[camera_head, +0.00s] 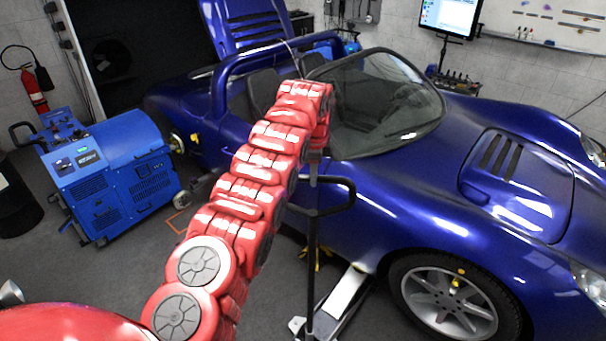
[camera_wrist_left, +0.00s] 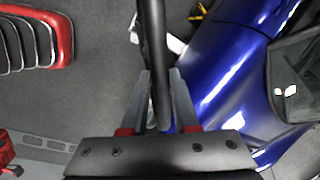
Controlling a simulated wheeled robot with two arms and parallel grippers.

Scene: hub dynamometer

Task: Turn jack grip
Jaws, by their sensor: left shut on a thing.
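The black jack grip (camera_head: 335,209) is a bent bar at the top of an upright black pole (camera_head: 311,265). The pole rises from a floor jack (camera_head: 345,292) with a light body beside the blue car, just behind its front wheel. My left gripper (camera_head: 314,180) reaches down to the grip from above. In the left wrist view my left gripper (camera_wrist_left: 161,75) has its two grey fingers on either side of a black bar of the grip (camera_wrist_left: 154,50), shut on it. The fingers hide part of the bar. My right gripper is not in view.
The blue car (camera_head: 400,190) stands close to the right of the jack. A blue dynamometer unit (camera_head: 120,180) stands at the left, by the car's rear hub. A red fire extinguisher (camera_head: 34,92) hangs on the back wall. Grey floor between the unit and jack is mostly open.

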